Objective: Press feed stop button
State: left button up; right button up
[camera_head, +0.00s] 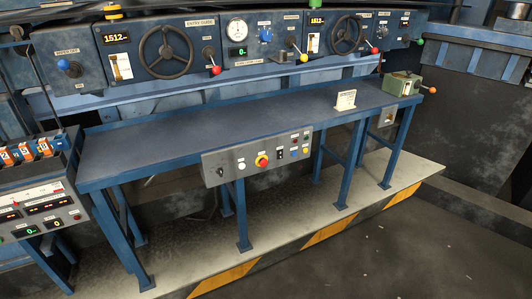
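A grey control panel (258,155) hangs on the front edge of the blue bench. It carries a large red mushroom button (262,160) on a yellow ring, left of several small coloured buttons and switches. A dark knob (220,171) and a small white button (241,166) are to its left. The labels are too small to read, so I cannot tell which control is the feed stop button. Neither of my grippers is in view, and nothing touches the panel.
The blue bench (180,139) has a mostly clear top with a small white sign (345,100) and a green box (403,84). Behind stands a machine with handwheels (166,52) and levers. A console (40,205) with displays is at the left. The floor in front is open.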

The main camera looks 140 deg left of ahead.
aim_at(264, 163)
jog(key=u, duration=4.75)
jog(key=i+l+u, duration=0.1)
jog(key=i+l, duration=0.1)
